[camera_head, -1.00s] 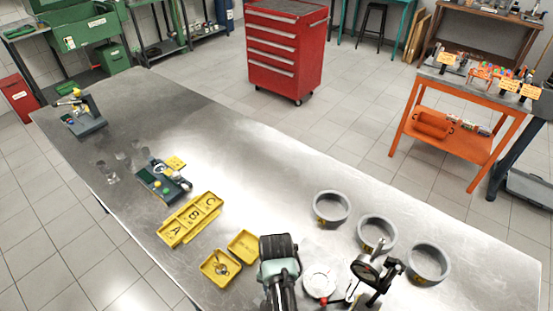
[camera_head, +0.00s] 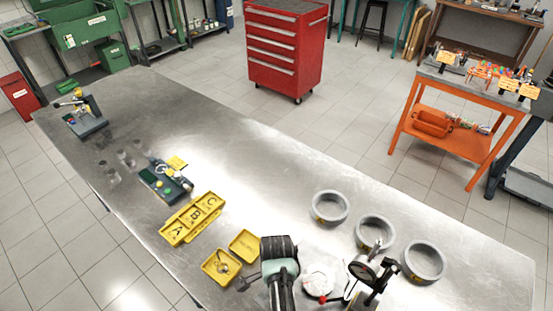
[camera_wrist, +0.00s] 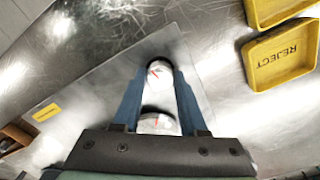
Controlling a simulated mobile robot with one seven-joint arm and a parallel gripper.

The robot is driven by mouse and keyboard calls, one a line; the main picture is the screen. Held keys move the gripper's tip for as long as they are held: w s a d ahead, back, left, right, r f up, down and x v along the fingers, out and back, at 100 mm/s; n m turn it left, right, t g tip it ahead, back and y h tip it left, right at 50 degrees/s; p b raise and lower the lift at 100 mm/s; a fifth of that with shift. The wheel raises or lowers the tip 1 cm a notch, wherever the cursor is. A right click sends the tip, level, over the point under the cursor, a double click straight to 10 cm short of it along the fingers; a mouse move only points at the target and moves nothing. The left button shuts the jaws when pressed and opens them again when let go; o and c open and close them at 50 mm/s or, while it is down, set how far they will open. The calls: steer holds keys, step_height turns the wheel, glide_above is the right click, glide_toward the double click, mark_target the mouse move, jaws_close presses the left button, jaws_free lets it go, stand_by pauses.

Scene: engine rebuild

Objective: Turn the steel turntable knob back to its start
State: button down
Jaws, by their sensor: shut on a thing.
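In the wrist view my gripper (camera_wrist: 161,76) has its two blue-grey fingers on either side of a small round steel knob (camera_wrist: 158,66) with a red mark on top. The fingers are closed on it. A second round pale face (camera_wrist: 157,123) with a red mark shows between the fingers, nearer the palm. In the head view my wrist hides the knob and the fingertips. A pale round disc (camera_head: 318,283) lies just right of my wrist, beside a dial gauge on a stand (camera_head: 364,272).
Yellow trays (camera_head: 207,264) stand left of my wrist; one reads REJECT in the wrist view (camera_wrist: 250,68). A yellow A-B-C tray (camera_head: 166,233) is farther left. Grey rings (camera_head: 315,208) stand at the right.

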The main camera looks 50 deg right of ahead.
steer(key=shift+d+r+m, duration=0.1)
steer(key=shift+r+m, duration=0.05)
steer(key=shift+m, duration=0.95)
steer(key=shift+c, duration=2.2)
jaws_free()
step_height(320, 180, up, 13)
steer(key=b, duration=0.1)
